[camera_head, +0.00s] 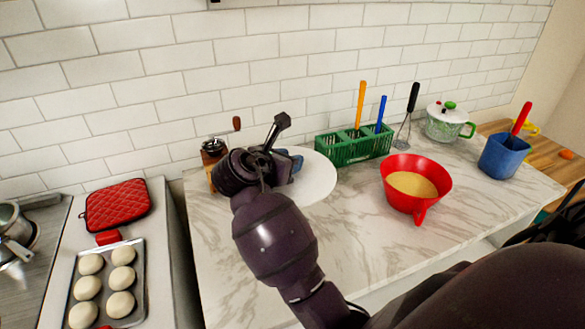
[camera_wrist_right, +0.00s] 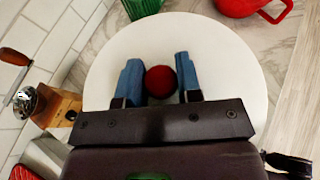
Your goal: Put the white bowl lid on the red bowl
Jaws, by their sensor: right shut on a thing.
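The white bowl lid (camera_head: 318,178) is a flat round disc on or just above the marble counter, partly hidden by my right gripper (camera_head: 290,163). In the right wrist view the lid (camera_wrist_right: 220,60) fills the middle, and its red round knob (camera_wrist_right: 160,82) sits between the blue fingers of my right gripper (camera_wrist_right: 159,80), which is shut on it. The red bowl (camera_head: 420,204) stands to the right of the lid with yellow contents inside; its edge also shows at the top of the right wrist view (camera_wrist_right: 238,7). My left gripper is not in view.
A green rack (camera_head: 345,152) with utensils stands behind, between lid and bowl. A coffee grinder (camera_head: 213,150) stands left of the lid. A lidded glass pot (camera_head: 445,124) and a blue container (camera_head: 502,158) are at the right. The counter's front middle (camera_head: 350,240) is clear.

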